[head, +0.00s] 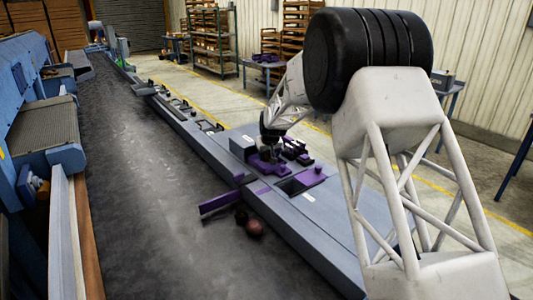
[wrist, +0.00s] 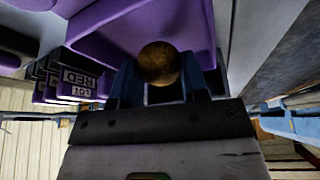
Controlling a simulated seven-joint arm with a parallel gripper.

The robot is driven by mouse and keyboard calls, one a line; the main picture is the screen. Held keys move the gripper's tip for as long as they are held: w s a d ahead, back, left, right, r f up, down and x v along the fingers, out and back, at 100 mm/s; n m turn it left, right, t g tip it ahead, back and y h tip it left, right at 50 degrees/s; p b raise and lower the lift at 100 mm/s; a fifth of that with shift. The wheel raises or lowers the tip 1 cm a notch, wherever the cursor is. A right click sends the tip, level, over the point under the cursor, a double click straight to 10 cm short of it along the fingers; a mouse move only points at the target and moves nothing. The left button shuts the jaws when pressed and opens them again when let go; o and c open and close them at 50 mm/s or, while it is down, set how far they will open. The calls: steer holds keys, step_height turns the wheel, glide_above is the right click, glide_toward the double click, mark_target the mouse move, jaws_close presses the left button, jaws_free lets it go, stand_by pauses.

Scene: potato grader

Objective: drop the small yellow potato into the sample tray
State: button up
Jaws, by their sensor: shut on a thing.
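In the wrist view my gripper (wrist: 160,78) has its two blue fingers shut on a small round brownish-yellow potato (wrist: 158,61). A purple tray (wrist: 100,42) with raised walls lies beyond the potato; I take it for the sample tray. The potato appears over or within the tray; I cannot tell whether it touches it. In the head view my gripper (head: 267,152) is small and dark, low over purple pieces on the grey ledge beside the belt. The potato cannot be made out there.
A purple-lined opening (head: 303,182) is in the ledge (head: 335,222). A purple bar (head: 219,203) reaches over the dark belt (head: 150,215), with a reddish potato (head: 254,228) and a darker one (head: 241,216) near it.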

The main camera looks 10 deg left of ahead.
stand_by(0.5)
steer(key=o, duration=1.3)
steer(key=shift+r, duration=3.5)
